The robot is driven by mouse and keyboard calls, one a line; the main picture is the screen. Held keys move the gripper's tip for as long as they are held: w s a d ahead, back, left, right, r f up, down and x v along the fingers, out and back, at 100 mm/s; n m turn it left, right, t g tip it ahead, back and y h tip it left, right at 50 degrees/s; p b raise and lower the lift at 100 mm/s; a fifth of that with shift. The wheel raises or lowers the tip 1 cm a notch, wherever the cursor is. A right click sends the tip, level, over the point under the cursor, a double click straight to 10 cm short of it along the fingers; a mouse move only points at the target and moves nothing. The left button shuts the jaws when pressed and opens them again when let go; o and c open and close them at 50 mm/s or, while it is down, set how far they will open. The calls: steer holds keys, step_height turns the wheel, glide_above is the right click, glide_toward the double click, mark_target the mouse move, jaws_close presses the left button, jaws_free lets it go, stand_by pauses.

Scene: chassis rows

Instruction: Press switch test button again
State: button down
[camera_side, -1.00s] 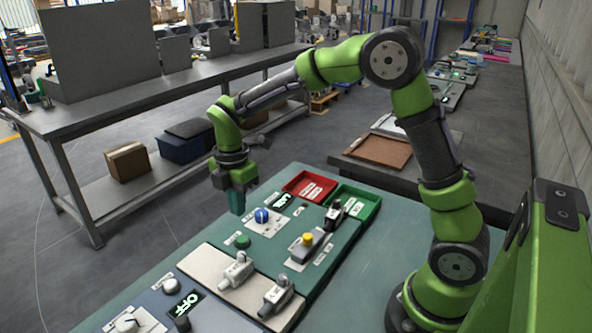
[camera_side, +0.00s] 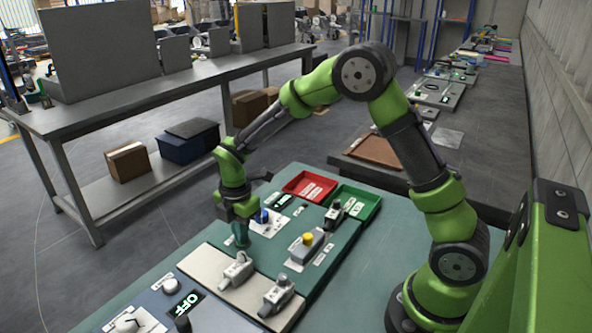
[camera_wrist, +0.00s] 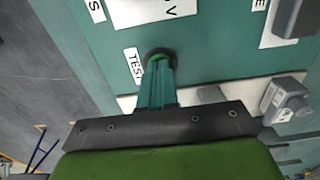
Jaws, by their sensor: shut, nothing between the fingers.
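The test button (camera_wrist: 157,55) shows in the wrist view as a green edge in a dark round collar, beside a white TEST label (camera_wrist: 134,66). My gripper (camera_wrist: 159,66) is shut and empty, its teal fingertips over the button and covering most of it. In the side view my gripper (camera_side: 241,243) points down at the button's spot on the teal panel (camera_side: 329,256), and the button is hidden behind the fingers. I cannot tell whether the tips touch the button or how far it is pressed.
A blue knob (camera_side: 262,216) sits just behind my gripper. A grey switch housing (camera_side: 237,270) on the beige plate stands close in front. A yellow button (camera_side: 308,239) is to the right. Red (camera_side: 309,186) and green (camera_side: 357,202) trays lie behind. A display (camera_side: 188,304) reads OFF.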

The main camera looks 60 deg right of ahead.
steer(key=shift+s+f, duration=0.15)
steer(key=shift+f, duration=0.65)
step_height(320, 180, up, 15)
steer(key=shift+w, duration=0.3)
